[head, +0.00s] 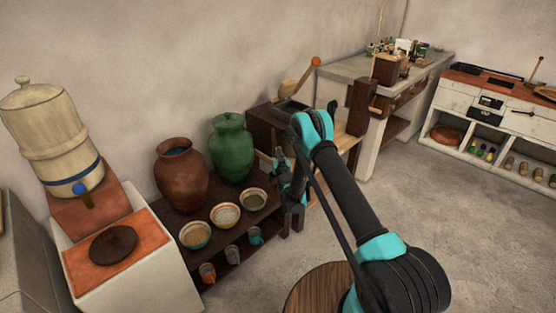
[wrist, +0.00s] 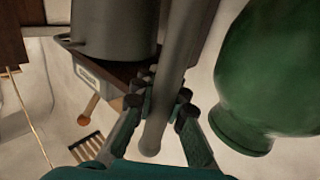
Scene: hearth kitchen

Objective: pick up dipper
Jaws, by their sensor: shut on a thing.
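The dipper (wrist: 170,85) appears to be the long grey rod in the middle of the wrist view, slanting up to the top edge. My gripper (wrist: 158,108) is shut on it, with one finger on each side and the rod's rounded end between them. I cannot tell whether the grey cylindrical vessel (wrist: 115,30) beside the rod is part of it. In the head view my gripper (head: 281,165) is right of the green jar, and the dipper cannot be made out clearly there.
The green jar (head: 231,150) stands close left of my gripper, beside a brown jar (head: 181,177). Several bowls, including a white-filled one (head: 226,215), line the front of the dark shelf. A dark box (head: 268,128) stands behind. A round wooden top (head: 315,292) is below my arm. Floor at right is clear.

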